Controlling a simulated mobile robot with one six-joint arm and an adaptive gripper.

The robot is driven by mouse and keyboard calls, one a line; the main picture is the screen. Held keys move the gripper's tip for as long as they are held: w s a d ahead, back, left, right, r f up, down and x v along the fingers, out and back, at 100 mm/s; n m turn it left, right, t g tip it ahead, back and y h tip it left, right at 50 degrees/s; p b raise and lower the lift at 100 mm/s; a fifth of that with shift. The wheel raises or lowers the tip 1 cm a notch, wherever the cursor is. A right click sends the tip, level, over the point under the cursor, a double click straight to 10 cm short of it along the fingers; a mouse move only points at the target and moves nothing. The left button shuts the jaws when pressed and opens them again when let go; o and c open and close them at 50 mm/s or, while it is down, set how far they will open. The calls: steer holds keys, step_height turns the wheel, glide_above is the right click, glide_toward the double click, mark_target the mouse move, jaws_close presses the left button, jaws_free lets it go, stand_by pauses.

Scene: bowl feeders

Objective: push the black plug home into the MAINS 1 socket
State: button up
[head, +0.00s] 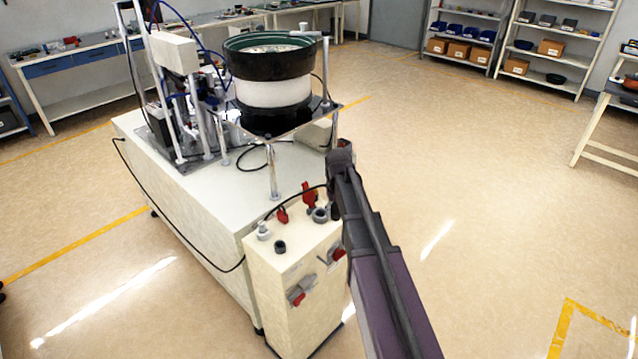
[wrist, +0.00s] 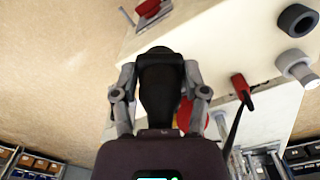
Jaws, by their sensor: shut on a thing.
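My gripper (wrist: 160,72) is shut on the black plug (wrist: 158,85), with one finger on either side of it. The plug is over the cream control box in the wrist view. It hides the surface just behind it, so I cannot tell whether it touches a socket. In the head view my arm covers the gripper and I cannot make out the plug. The cream control box (head: 290,262) carries round fittings on its top, one grey (head: 320,214) and one black (head: 280,246). No label is readable, so I cannot tell which is MAINS 1.
Red fittings (head: 309,195) stand on the box top, and red-handled switches (head: 296,297) stick out of its front. A bowl feeder (head: 270,85) stands on the cream cabinet (head: 190,200) behind. A black cable runs along the cabinet side.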

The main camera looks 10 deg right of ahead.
steer(key=p, duration=0.3)
glide_toward(321, 209)
step_height(321, 209, up, 2)
steer(key=s, duration=0.2)
steer(key=shift+s+a+r, duration=0.15)
steer(key=shift+s+a, duration=0.05)
steer(key=shift+a, duration=0.05)
steer(key=shift+s+b, duration=0.1)
steer(key=shift+b, duration=0.3)
steer(key=shift+f+b, duration=3.35)
steer(key=shift+f, duration=0.15)
steer(key=shift+f+b, duration=1.4)
jaws_close()
steer(key=o, duration=1.4)
jaws_free()
steer(key=shift+c, duration=0.2)
